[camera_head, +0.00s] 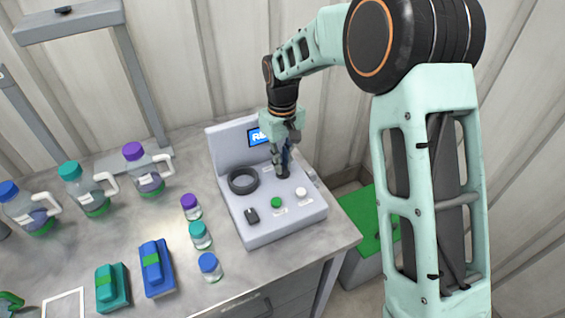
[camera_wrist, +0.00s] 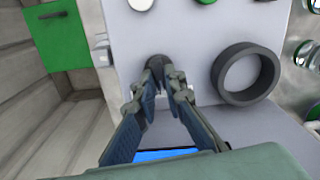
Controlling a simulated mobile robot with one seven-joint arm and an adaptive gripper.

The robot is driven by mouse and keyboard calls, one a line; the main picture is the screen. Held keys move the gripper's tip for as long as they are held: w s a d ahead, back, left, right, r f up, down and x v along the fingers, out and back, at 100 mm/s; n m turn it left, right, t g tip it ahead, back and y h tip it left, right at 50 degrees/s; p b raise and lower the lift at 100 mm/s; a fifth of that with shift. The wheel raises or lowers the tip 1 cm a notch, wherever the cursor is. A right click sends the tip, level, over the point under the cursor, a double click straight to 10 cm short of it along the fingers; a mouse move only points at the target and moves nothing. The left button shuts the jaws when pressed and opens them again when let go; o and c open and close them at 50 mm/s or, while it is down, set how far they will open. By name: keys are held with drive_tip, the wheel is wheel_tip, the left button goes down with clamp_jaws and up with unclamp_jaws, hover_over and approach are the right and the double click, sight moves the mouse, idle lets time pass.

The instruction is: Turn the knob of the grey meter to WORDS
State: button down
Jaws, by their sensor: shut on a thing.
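The grey meter (camera_head: 228,149) stands on the bench with a blue screen (camera_head: 253,138), partly hidden by my gripper; only the first letters, seemingly "RE", show. Its dark round knob (camera_wrist: 157,62) is on the sloped panel, between the fingertips in the wrist view. My gripper (camera_head: 283,168) points down at the panel and is shut on the knob; it also shows in the wrist view (camera_wrist: 162,75). The labels around the knob are too small or hidden to read.
The panel also bears a black ring (camera_head: 231,187), a black switch (camera_head: 251,216), a green button (camera_head: 276,202) and a white button (camera_head: 301,193). Several capped bottles stand to the left, with a teal device (camera_head: 112,292) and a blue device (camera_head: 158,277) in front. A green-topped box (camera_head: 365,215) is at right.

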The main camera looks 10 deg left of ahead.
drive_tip(key=shift+r+n, duration=0.1)
drive_tip(key=shift+n, duration=1.9)
drive_tip(key=shift+a, duration=0.1)
drive_tip(key=c, duration=2)
unclamp_jaws()
wheel_tip(320, 180, up, 12)
